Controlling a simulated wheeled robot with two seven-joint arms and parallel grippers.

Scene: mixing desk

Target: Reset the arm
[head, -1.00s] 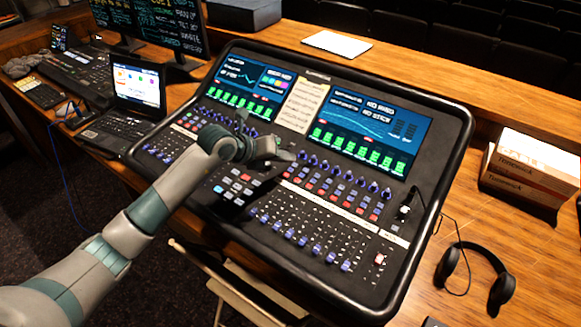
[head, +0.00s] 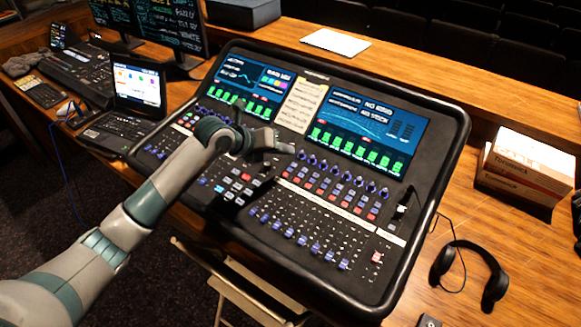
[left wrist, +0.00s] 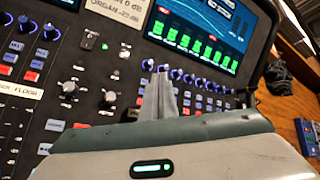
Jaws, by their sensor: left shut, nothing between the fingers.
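My left arm comes in from the left in the head view, and its gripper (head: 284,148) hangs over the middle of the mixing desk (head: 392,262). The fingers are shut with nothing between them. In the left wrist view the shut fingers (left wrist: 159,98) point towards a row of blue knobs below a screen. I cannot tell how high the fingertips are above the panel. My right gripper does not show in either view.
A laptop (head: 138,90) stands left of the desk, with monitors (head: 178,25) behind it. Headphones (head: 470,268) lie at the right, near stacked boxes (head: 528,163). A folding chair (head: 236,293) stands in front. A white sheet (head: 336,43) lies on the back ledge.

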